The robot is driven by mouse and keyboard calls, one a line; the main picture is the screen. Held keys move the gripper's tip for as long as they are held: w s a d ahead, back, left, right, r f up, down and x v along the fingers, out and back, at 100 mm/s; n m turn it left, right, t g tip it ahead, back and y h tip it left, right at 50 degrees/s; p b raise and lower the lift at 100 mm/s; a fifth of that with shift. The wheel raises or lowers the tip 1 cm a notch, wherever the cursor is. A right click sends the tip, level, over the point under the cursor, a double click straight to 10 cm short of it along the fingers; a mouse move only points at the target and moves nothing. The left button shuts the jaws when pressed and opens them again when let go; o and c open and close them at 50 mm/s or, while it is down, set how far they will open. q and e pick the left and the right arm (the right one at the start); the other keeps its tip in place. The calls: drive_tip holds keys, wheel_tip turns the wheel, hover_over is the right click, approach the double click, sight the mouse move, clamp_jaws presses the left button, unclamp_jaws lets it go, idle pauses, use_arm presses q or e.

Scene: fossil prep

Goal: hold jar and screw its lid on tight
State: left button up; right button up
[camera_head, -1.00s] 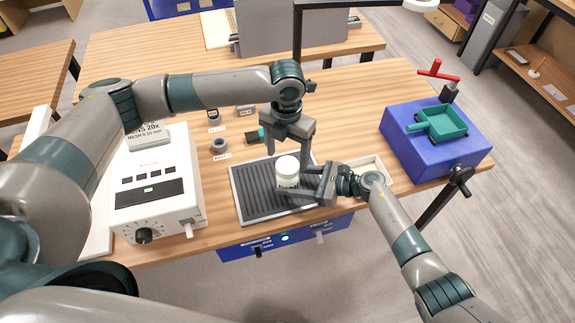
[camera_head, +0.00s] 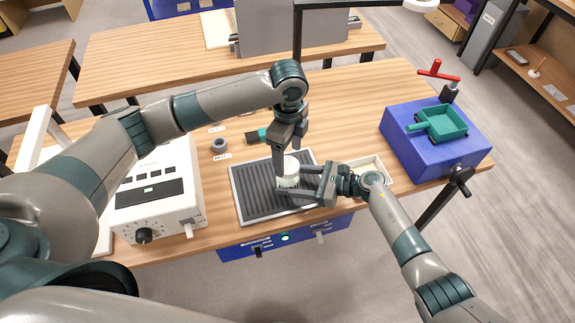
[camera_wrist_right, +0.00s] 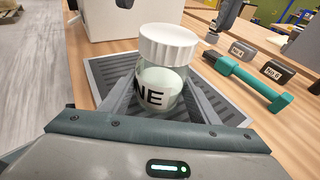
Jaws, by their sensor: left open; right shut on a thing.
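The jar (camera_wrist_right: 157,90) is clear, with a label reading "NE" and pale contents, and stands upright on the grooved grey mat. Its white ribbed lid (camera_wrist_right: 167,45) sits on top and looks level; how tight it is cannot be told. In the head view the lid (camera_head: 288,166) shows just under my left gripper. My right gripper (camera_head: 283,188) is shut on the jar's body from the right. My left gripper (camera_head: 287,165) points down at the lid, open, its fingers seen nearly edge-on; whether they touch the lid cannot be told.
The grooved mat (camera_head: 250,199) lies at the table's front. A white instrument box (camera_head: 155,200) stands left, a blue box with a green tray (camera_head: 441,122) right. A green-handled tool (camera_wrist_right: 250,80) lies behind the mat. A shallow cream tray (camera_head: 372,163) is near my right wrist.

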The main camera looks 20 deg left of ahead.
sight(288, 165)
use_arm(q)
drive_tip(key=n, duration=0.4)
drive_tip(key=shift+n, duration=0.4)
drive_tip(key=shift+f, duration=0.15)
drive_tip(key=shift+f, duration=1.6)
clamp_jaws()
